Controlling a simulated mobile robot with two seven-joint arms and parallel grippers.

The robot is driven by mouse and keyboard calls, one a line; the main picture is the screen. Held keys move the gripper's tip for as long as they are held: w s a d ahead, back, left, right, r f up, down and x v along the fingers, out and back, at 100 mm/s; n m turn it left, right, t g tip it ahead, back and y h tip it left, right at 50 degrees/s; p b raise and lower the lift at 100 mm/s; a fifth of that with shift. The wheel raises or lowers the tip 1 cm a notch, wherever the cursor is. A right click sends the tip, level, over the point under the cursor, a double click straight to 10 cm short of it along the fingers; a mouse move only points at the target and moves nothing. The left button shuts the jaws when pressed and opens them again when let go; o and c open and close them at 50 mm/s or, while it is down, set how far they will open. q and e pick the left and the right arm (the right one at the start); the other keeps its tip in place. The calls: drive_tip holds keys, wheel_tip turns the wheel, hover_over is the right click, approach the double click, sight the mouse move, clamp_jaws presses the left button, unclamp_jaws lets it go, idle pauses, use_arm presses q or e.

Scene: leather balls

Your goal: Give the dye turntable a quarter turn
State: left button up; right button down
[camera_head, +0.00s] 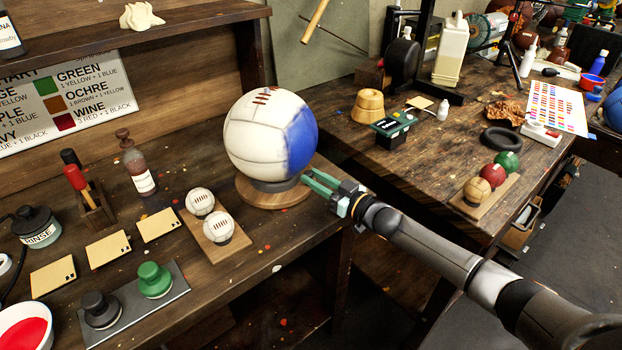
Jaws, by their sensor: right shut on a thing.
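The dye turntable (262,196) is a round wooden disc on the bench, near its right front corner. A large white leather ball (262,130) with a blue dyed patch on its right side and dark red lacing near the top sits on a dark ring on the disc. My right gripper (316,185) has its green fingers at the right side of the turntable, just below the ball. It is shut at the turntable's edge; the exact contact is hard to see. My left gripper is out of view.
Two small white balls (210,214) rest on a wooden board left of the turntable. Green and black knobbed tools (154,279) stand on a tray at the front. A second bench (400,165) on the right holds a board of coloured balls (491,176).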

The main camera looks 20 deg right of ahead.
idle(0.3)
drive_tip(key=c, duration=0.7)
unclamp_jaws()
drive_tip(key=shift+o, duration=0.2)
drive_tip(key=v, duration=1.2)
drive_tip(key=shift+s, duration=0.25)
drive_tip(key=shift+c, duration=0.3)
